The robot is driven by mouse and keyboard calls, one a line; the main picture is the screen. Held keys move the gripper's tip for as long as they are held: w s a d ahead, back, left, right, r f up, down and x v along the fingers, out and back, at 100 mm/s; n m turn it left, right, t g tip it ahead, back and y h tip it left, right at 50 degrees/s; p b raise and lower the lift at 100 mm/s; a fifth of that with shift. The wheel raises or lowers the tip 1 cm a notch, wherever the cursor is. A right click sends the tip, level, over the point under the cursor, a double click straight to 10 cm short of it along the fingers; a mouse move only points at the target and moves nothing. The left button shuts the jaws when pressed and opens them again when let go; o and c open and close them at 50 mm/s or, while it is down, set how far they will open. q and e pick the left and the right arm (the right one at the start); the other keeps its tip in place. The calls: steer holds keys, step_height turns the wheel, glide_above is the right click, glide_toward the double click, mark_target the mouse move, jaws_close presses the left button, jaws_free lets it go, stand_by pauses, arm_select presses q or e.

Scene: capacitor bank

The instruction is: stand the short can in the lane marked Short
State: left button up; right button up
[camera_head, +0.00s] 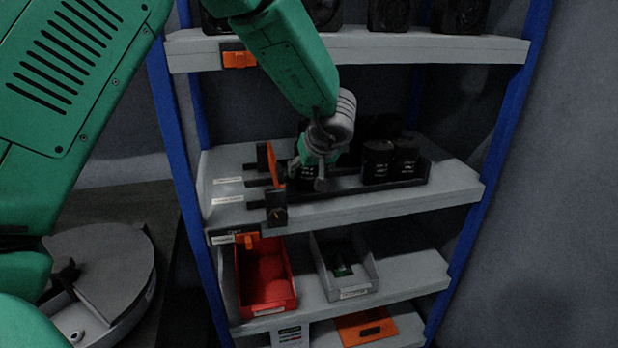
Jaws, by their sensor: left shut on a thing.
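My left gripper (318,178) is at the middle shelf (455,190), its fingers partly hidden by the wrist. It is shut on a black can (303,171) with small pale print, largely covered by the gripper. I cannot tell whether the can touches the shelf. Black lanes (338,196) run along this shelf, with white labels (228,200) at their left end, too small to read. Two black cans, one here (377,163) and one beside it (406,160), stand upright to the right of the gripper. My right gripper is not in view.
An orange plate (275,165) and a black block with a knob (276,210) stand close left of the gripper. Below are a red bin (292,297) and a grey bin (368,275). Blue posts (176,150) flank the shelves.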

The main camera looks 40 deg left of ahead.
arm_select(q)
steer(key=shift+s+d+f, duration=0.25)
steer(key=shift+d+f, duration=0.05)
steer(key=shift+f, duration=0.25)
steer(key=o, duration=1.4)
steer(key=shift+d, duration=0.15)
steer(key=shift+o, duration=1.4)
steer(key=shift+w+f, duration=0.1)
steer(key=shift+w, duration=0.15)
steer(key=shift+a, duration=0.35)
steer(key=shift+r+p, duration=0.3)
steer(key=shift+r, duration=0.1)
steer(key=p+v, duration=0.4)
steer(key=v, duration=0.7)
steer(key=shift+r, duration=0.2)
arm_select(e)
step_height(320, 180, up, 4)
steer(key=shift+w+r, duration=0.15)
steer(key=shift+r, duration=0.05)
